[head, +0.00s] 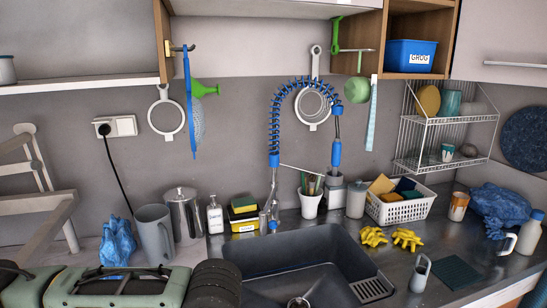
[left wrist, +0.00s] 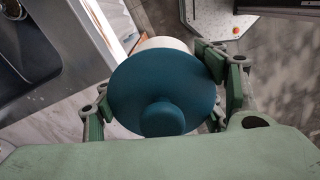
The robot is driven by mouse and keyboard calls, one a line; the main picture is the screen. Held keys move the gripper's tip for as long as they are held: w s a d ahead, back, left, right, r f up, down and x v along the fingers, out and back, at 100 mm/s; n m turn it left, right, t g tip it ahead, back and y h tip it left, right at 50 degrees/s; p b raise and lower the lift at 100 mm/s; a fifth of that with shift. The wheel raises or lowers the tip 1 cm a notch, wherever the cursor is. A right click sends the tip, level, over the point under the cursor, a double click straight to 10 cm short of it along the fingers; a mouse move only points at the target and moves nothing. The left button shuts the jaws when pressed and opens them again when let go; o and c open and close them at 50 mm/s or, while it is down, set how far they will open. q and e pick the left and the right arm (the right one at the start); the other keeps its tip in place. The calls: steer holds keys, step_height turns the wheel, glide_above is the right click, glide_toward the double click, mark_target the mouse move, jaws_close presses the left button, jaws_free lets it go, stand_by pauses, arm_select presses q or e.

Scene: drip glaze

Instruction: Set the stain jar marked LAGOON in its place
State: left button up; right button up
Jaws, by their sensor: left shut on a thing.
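A jar with a round dark teal lid (left wrist: 150,75) and a teal knob (left wrist: 162,118) fills the middle of the left wrist view. A strip of its pale body (left wrist: 165,43) shows past the lid's far edge. My left gripper (left wrist: 160,92) is shut on this jar, with green finger pads on either side of it. No label is visible, so the word LAGOON cannot be read. In the head view only my left arm shows at lower left; its fingers and the jar are out of frame. My right gripper is in neither view.
A dark sink (head: 300,255) is set in the counter, with a blue hose tap (head: 273,150) behind it. A grey pitcher (head: 155,233), white basket (head: 402,208), yellow gloves (head: 405,238) and wire rack (head: 437,130) stand around. Floor shows below the held jar.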

arm_select(q)
steer(key=shift+a+m, duration=0.5)
steer(key=shift+m, duration=0.1)
steer(key=a+r+m, duration=0.1)
steer(key=a+m, duration=0.9)
steer(key=m, duration=0.6)
steer(key=shift+s+a+r+m, duration=0.25)
steer(key=shift+s+a+m, duration=0.05)
steer(key=shift+s+a, duration=0.1)
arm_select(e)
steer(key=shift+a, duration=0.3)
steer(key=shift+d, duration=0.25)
arm_select(q)
steer(key=shift+w, duration=0.15)
